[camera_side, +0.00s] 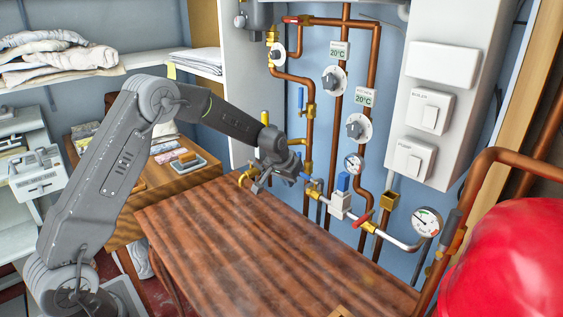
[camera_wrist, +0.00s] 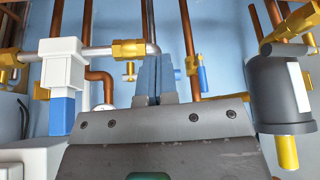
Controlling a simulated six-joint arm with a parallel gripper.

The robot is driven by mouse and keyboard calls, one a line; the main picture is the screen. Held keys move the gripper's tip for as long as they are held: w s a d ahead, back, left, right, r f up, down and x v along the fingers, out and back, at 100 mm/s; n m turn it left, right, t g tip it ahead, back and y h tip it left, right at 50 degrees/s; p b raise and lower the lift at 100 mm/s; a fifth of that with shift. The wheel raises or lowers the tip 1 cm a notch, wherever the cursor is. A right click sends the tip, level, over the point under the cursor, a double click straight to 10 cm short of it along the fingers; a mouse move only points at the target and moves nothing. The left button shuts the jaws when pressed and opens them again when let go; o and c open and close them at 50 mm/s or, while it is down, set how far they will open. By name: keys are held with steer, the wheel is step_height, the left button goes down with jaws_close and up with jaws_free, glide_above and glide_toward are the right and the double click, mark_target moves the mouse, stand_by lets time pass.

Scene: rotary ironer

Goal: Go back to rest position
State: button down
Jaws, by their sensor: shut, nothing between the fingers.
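My gripper (camera_side: 268,183) is at the far end of the wooden bench top in the side view, close to the pipework on the blue wall. In the wrist view my gripper (camera_wrist: 155,80) has its two fingers together, pointing at the pipes, with nothing between them. A blue-and-white valve (camera_side: 341,195) on the pipe run is to the right of my gripper. It cannot be told from the side view whether the fingertips touch a pipe.
The wooden bench top (camera_side: 260,250) is clear below my arm. Copper pipes (camera_side: 309,140) with dials and valves line the wall. A white switch box (camera_side: 440,100) and red tank (camera_side: 515,260) stand right. A wooden cabinet (camera_side: 140,205) stands behind my arm.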

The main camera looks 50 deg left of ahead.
steer(key=s+d+r+m, duration=0.1)
steer(key=s+d+r, duration=0.3)
steer(key=s+r, duration=0.5)
steer(key=s+d+r, duration=0.5)
steer(key=s+r, duration=0.4)
steer(key=s, duration=0.1)
steer(key=s+d+m, duration=0.1)
steer(key=s+d, duration=0.1)
steer(key=s, duration=0.7)
steer(key=s+d+f+h, duration=0.1)
steer(key=s+d, duration=0.1)
steer(key=s, duration=0.7)
steer(key=shift+d+m+t, duration=0.25)
steer(key=shift+m+t, duration=0.05)
steer(key=shift+m, duration=0.1)
steer(key=shift+w, duration=0.1)
